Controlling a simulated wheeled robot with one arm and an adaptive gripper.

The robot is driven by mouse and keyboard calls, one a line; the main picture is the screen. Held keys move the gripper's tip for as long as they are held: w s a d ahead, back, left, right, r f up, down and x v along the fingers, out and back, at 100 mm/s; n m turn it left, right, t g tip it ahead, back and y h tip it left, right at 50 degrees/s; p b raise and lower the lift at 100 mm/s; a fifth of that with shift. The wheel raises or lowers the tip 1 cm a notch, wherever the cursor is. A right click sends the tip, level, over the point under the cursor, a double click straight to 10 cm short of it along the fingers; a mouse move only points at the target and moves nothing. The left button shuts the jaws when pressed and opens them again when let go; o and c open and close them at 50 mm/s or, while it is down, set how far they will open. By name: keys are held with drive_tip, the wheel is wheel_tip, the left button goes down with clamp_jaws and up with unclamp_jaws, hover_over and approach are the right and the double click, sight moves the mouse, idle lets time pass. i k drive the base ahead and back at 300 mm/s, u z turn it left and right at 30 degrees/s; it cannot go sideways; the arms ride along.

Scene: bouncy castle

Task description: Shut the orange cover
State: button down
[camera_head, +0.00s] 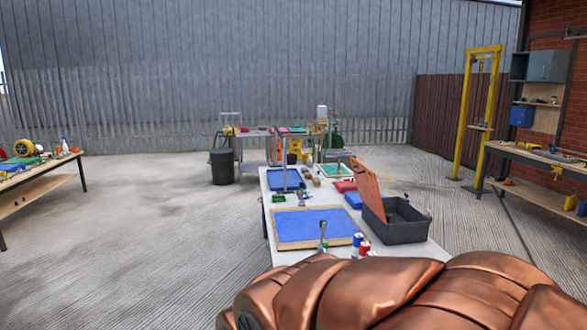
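The orange cover (367,187) stands open, tilted up along the left side of a dark grey open-topped box (404,231). It leans slightly to the left at its top, and its lower edge meets the box rim. The box sits on the right edge of a long light-coloured table (284,257). The inside of the box is dark, and I cannot tell whether anything lies in it. My gripper is not in view.
A blue mat in a wooden frame (312,227) lies left of the box, with small red and blue cans (364,248) at its near edge. Concrete floor (150,230) is clear left of the table.

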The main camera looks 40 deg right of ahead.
sight(369, 192)
drive_tip(key=u, duration=0.3)
drive_tip(key=i, duration=1.65)
drive_tip(key=z, duration=1.55)
drive_tip(key=i, duration=1.45)
drive_tip(key=z, duration=0.3)
